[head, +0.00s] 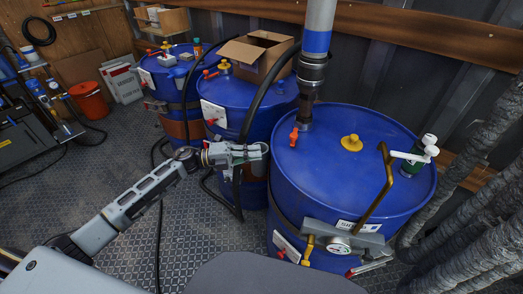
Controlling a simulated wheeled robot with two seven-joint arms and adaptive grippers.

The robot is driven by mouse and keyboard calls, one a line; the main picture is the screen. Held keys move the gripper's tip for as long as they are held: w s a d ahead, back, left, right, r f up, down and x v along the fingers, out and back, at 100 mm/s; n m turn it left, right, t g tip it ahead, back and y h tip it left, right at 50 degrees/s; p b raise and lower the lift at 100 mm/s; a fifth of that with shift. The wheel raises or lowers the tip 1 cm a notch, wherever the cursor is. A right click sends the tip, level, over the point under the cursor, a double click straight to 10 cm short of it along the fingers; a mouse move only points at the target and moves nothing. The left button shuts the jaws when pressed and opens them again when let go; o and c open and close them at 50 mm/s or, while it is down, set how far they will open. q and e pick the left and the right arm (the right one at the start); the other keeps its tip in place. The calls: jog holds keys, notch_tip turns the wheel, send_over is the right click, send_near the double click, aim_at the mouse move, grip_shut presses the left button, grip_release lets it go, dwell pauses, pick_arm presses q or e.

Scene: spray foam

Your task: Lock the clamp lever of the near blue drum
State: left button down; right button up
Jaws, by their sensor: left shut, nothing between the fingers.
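The near blue drum (308,172) stands upright at right of centre. A grey pump tube with a blue band (316,42) stands on its lid. A small orange-red lever (294,137) sticks up beside the tube's foot; it looks like the clamp lever, but its locked state cannot be told. My left gripper (258,152) is shut and empty, just left of the near drum's rim and in front of the middle drum. Its fingertips are small in view, and contact with the drum cannot be judged. My right gripper is out of view.
A middle blue drum (232,100) carries an open cardboard box (257,50); a far drum (172,72) stands behind. Black hoses hang near my arm. A brass pipe (377,190) and a gauge (338,246) occupy the near drum's front. Open floor (120,160) lies left.

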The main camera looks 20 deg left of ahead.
pick_arm(q)
jog(key=shift+s+a+f, duration=0.15)
jog(key=shift+s+a, duration=0.8)
jog(key=shift+a, duration=0.3)
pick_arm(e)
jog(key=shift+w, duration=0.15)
pick_arm(q)
jog(key=shift+w, duration=0.1)
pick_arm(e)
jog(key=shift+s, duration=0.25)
